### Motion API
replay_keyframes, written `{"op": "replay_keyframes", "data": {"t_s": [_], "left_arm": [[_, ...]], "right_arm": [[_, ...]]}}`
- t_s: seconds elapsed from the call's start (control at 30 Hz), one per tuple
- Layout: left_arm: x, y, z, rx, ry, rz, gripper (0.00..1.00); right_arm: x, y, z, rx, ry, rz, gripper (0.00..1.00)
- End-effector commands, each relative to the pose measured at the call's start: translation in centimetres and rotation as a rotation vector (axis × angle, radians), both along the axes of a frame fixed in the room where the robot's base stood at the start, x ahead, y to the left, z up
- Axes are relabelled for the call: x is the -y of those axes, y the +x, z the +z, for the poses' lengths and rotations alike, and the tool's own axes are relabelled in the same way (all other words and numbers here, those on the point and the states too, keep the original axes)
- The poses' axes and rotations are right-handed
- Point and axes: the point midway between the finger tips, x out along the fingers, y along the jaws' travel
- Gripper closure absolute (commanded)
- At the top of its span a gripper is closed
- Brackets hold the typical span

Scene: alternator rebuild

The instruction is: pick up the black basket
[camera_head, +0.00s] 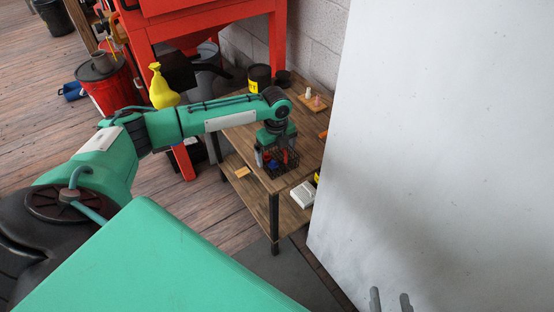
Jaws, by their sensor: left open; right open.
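The black basket (291,169) is a small wire basket near the front edge of the wooden table's top. Small red and blue items show in it. My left gripper (273,160) points down at the basket, its fingers apart. It hides part of the basket. I cannot tell whether its fingers touch the basket's rim.
The wooden table (238,132) has a lower shelf (250,197) with a white item (303,194). A black tin (259,77) and a small wooden block with pegs (315,103) stand behind the basket. A large pale panel (440,150) fills the right side. A red machine frame (278,40) stands behind.

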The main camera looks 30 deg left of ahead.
Motion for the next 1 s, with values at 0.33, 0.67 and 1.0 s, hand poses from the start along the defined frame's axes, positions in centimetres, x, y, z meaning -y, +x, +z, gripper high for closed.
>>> {"op": "replay_keyframes", "data": {"t_s": [0.33, 0.67, 1.0], "left_arm": [[0.0, 0.0, -0.2, 0.000, 0.000, 0.000, 0.12], [0.0, 0.0, -0.2, 0.001, 0.001, 0.000, 0.35], [0.0, 0.1, 2.0, 0.003, 0.000, 0.001, 0.35]], "right_arm": [[-0.1, 0.0, 0.1, 0.010, 0.006, -0.001, 0.47], [-0.1, 0.0, 0.1, 0.010, 0.005, -0.002, 0.47], [0.5, -0.1, 0.0, -0.050, -0.031, 0.002, 0.47]]}}
